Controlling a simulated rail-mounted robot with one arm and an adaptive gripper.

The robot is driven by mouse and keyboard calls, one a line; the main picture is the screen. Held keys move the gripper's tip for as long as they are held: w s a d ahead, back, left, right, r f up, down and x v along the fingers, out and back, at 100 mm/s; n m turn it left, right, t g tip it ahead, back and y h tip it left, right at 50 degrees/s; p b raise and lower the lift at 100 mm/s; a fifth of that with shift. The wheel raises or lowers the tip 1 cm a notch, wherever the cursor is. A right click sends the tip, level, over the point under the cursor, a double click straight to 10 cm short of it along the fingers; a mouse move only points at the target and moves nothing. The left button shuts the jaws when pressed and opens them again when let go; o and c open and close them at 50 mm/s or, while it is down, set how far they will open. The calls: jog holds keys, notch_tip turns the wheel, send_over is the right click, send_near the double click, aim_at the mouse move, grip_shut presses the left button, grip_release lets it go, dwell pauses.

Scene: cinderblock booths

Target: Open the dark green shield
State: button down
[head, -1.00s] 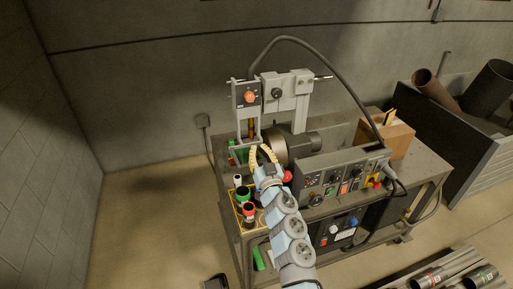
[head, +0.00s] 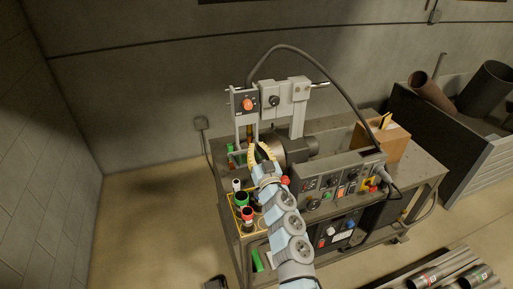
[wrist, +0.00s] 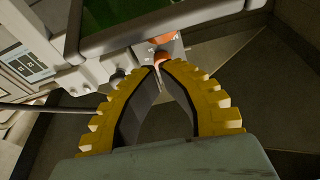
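The shield is a dark green pane in a grey frame (wrist: 165,20) at the top of the wrist view. In the head view its grey frame (head: 239,135) hangs below the control box at the left of the machine, with green showing near its lower end. My gripper (head: 257,145) has yellow ribbed fingers and is just in front and right of this frame. In the wrist view my gripper (wrist: 160,66) has its fingertips close together with a narrow gap, and nothing is clearly held. The tips are near the frame's lower edge; whether they touch it I cannot tell.
A control panel (head: 338,180) stands right of my arm. Green and red cups (head: 242,199) are in a yellow-edged tray at the cart's left front. A cardboard box (head: 388,143) is at the back right.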

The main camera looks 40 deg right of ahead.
jog(key=r+v, duration=0.1)
jog(key=v, duration=0.8)
jog(key=shift+s+a+b, duration=0.2)
jog(key=shift+s+b, duration=0.1)
jog(key=shift+s, duration=0.2)
